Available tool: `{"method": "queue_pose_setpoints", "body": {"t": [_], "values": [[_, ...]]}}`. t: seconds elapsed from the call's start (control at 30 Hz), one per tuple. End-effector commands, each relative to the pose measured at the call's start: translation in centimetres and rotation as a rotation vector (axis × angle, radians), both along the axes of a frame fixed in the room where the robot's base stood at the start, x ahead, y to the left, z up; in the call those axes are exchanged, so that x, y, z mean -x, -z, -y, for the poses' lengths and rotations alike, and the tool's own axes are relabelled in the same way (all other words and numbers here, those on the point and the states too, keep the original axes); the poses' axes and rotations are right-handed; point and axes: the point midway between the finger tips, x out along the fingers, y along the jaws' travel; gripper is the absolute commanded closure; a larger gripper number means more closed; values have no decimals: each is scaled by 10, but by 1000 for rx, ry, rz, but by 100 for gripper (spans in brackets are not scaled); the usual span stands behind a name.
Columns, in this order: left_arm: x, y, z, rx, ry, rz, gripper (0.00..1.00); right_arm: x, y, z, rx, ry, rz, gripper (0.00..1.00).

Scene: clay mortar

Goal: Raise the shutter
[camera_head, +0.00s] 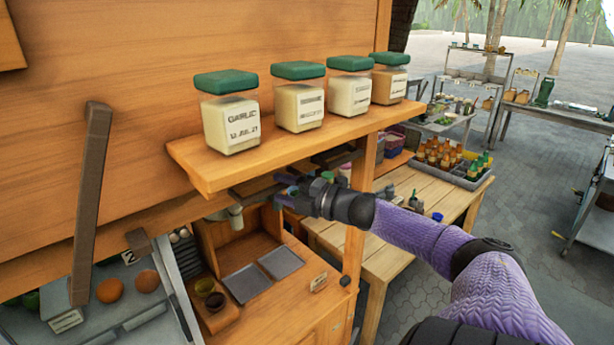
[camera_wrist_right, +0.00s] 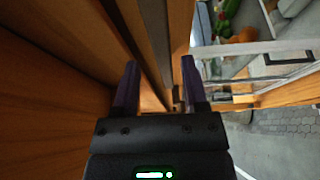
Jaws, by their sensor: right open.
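The shutter appears to be the large orange wooden panel (camera_head: 170,40) filling the upper left of the head view. A wooden ledge (camera_head: 300,146) juts from it. My right gripper (camera_head: 284,190) is just below the ledge, with its fingers pointing left. In the right wrist view the gripper (camera_wrist_right: 160,82) is open, with wooden boards (camera_wrist_right: 146,50) running behind and between its fingers. I cannot tell whether the fingers touch the wood. A dark wooden bar (camera_head: 90,200) stands against the panel at left. My left gripper is out of view.
Several green-lidded jars (camera_head: 231,120) stand on the ledge. A wooden post (camera_head: 357,240) stands beside my right forearm. A table (camera_head: 400,230) with bottles is behind it.

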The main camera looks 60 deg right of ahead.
Motion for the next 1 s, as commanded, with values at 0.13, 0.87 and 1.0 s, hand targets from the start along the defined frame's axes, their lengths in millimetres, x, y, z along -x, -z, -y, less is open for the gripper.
{"method": "queue_pose_setpoints", "body": {"t": [0.13, 0.87, 1.0], "values": [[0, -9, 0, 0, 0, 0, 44, 22, -1, 4, -2, 1, -2, 44], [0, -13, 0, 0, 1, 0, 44, 57, 1, 10, -1, 4, 1, 44], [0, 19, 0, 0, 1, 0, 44, 70, 71, 27, -90, 115, -61, 44]]}}
